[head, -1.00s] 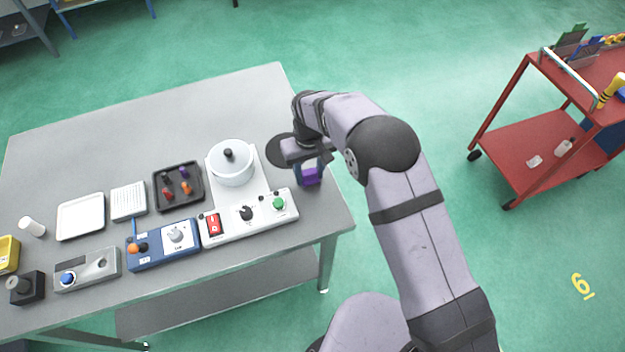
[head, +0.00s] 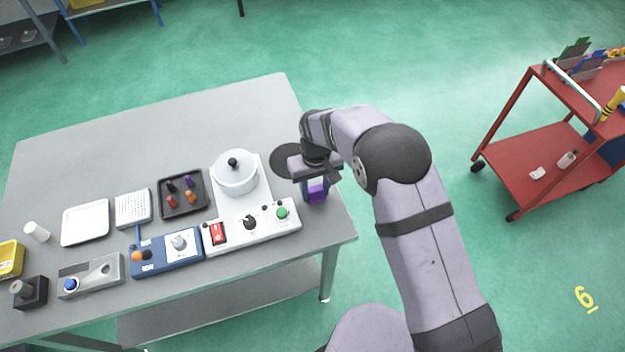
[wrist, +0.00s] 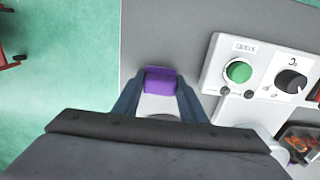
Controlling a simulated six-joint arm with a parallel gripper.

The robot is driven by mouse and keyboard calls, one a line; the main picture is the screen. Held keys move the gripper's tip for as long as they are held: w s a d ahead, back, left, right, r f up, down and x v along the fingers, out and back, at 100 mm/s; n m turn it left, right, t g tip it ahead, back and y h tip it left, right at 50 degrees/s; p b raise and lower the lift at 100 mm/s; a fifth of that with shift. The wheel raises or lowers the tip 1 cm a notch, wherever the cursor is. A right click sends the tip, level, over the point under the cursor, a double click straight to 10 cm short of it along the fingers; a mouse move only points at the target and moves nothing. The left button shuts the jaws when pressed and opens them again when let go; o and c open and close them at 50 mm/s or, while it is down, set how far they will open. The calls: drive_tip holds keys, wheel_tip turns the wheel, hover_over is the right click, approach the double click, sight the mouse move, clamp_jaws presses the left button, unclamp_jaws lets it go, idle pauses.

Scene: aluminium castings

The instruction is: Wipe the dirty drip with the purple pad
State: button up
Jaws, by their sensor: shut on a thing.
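My gripper (head: 316,192) is shut on the purple pad (head: 317,193) near the right edge of the grey table. In the wrist view the purple pad (wrist: 161,80) sits between the two blue-grey fingers, with the grey tabletop around it. A whitish surface shows just below the pad between the fingers; I cannot tell what it is. I cannot tell whether the pad touches the table. I cannot make out the dirty drip in either view; the gripper and arm hide part of the tabletop.
A dark disc (head: 286,160) lies beside my wrist. A dark tray (head: 183,211), blue control box (head: 165,253) and white tray (head: 86,222) are farther left. The table's back is clear.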

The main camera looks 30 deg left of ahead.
drive_tip(key=shift+s+d, duration=0.65)
drive_tip(key=r+p, duration=0.2)
drive_tip(key=r, duration=0.1)
drive_tip(key=shift+s+d+r, duration=0.2)
drive_tip(key=shift+r, duration=0.05)
wheel_tip(320, 180, up, 5)
drive_tip(key=p, duration=0.3)
drive_tip(key=shift+f+p, duration=0.15)
drive_tip(key=shift+p, duration=0.15)
drive_tip(key=shift+f+b, duration=0.2)
drive_tip(key=shift+b, duration=0.2)
